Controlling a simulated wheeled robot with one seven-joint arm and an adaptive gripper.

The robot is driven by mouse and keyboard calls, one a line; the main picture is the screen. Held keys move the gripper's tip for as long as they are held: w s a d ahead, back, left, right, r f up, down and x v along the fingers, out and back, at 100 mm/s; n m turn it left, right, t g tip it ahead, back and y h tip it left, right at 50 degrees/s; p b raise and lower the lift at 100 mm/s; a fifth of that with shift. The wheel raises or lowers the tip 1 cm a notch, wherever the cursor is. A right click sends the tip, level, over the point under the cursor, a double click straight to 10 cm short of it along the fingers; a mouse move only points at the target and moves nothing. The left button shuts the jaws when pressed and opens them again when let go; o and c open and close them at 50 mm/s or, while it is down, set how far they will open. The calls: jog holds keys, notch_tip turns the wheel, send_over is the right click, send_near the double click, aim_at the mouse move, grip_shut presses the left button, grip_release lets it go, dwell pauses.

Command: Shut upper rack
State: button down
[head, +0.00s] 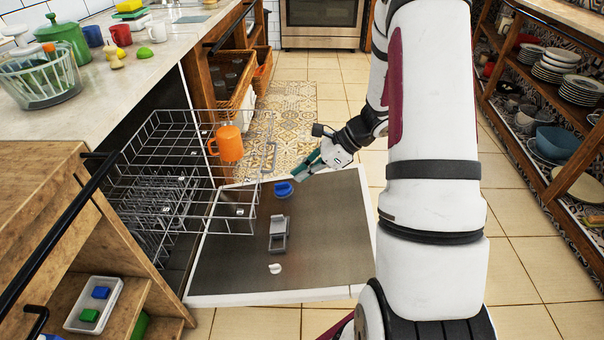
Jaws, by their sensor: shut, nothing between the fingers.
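The dishwasher's upper rack (185,150) is a wire basket, pulled out over the lowered dishwasher door (320,235). An orange mug (229,143) sits in it near its right end. My gripper (298,174) is shut and empty, to the right of the rack's front edge and apart from it in the picture. It points down and left, above the door's far part. The lower rack (155,200) shows through the upper one, inside the dishwasher.
A blue cap (283,188) and an open grey dispenser (278,235) are on the door's inner face. The counter (140,80) with dishes is at left. Open shelving (545,110) with plates stands at right. Tiled floor (540,260) is clear between.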

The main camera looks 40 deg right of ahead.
aim_at(258, 192)
jog(key=shift+w+a+f+b, duration=0.55)
jog(key=shift+w+a+f, duration=0.25)
jog(key=shift+a, duration=0.35)
jog(key=shift+w+a+f+b, duration=0.6)
jog(key=shift+w+a, duration=0.25)
jog(key=shift+a, duration=0.3)
jog(key=shift+w+a+f+b, duration=0.45)
jog(key=shift+w+a+f, duration=0.35)
jog(key=shift+a, duration=0.35)
jog(key=shift+w+a, duration=0.25)
jog(key=shift+a, duration=0.15)
jog(key=w+a+p, duration=0.1)
jog(key=w+a, duration=0.6)
jog(key=a, duration=0.3)
jog(key=w+a+p, duration=0.2)
jog(key=w+a, duration=0.5)
jog(key=a, duration=0.3)
jog(key=w+a+p, duration=0.2)
jog(key=w+a, duration=0.5)
jog(key=a, duration=0.2)
jog(key=shift+w+a, duration=0.35)
jog(key=shift+a, duration=0.05)
